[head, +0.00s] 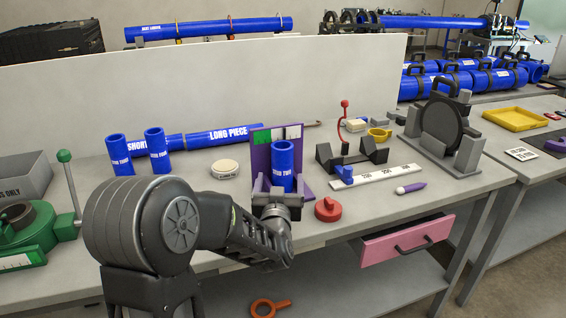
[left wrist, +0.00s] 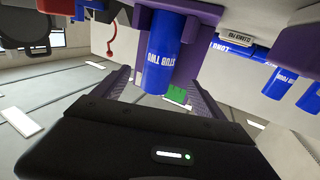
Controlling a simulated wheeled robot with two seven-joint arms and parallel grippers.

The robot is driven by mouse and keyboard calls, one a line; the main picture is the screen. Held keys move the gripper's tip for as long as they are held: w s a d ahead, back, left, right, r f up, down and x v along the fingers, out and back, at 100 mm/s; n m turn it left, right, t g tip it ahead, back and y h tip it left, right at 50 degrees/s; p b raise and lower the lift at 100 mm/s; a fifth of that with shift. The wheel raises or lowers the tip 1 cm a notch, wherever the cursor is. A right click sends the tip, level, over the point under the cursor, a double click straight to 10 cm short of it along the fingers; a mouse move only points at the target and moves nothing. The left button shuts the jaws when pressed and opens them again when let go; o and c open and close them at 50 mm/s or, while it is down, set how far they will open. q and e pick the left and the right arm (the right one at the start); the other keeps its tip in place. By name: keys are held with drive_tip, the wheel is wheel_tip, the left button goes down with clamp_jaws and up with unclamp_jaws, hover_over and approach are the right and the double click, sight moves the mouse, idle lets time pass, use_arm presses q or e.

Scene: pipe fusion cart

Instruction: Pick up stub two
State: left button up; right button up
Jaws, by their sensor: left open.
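Stub two (head: 283,160) is a short blue pipe with white lettering. It stands upright at a purple stand (head: 262,150) with a white and green panel behind it. My left gripper (head: 274,188) is at the near side of the stub, with a finger to either side of its lower part. In the left wrist view stub two (left wrist: 160,55) appears upside down between the open fingers (left wrist: 165,85). Whether the fingers touch it cannot be told. My right gripper is not in view.
Two more blue stubs (head: 118,155) (head: 157,152) stand at the left, by the long piece (head: 236,137). A white round lidded thing (head: 225,168) lies left of the stand, and a red knobbed disc (head: 328,209) right of it. A black cradle (head: 352,156) stands further right.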

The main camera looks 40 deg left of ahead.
sight(281, 167)
use_arm(q)
drive_tip(key=shift+x, duration=1.1)
drive_tip(key=shift+w+r, duration=0.1)
drive_tip(key=shift+w+a, duration=0.15)
drive_tip(key=shift+w, duration=0.05)
drive_tip(key=p+x, duration=0.1)
drive_tip(key=x, duration=0.3)
drive_tip(key=shift+w+a, duration=0.1)
drive_tip(key=shift+w, duration=0.15)
drive_tip(key=shift+c, duration=0.3)
drive_tip(key=c, duration=1.6)
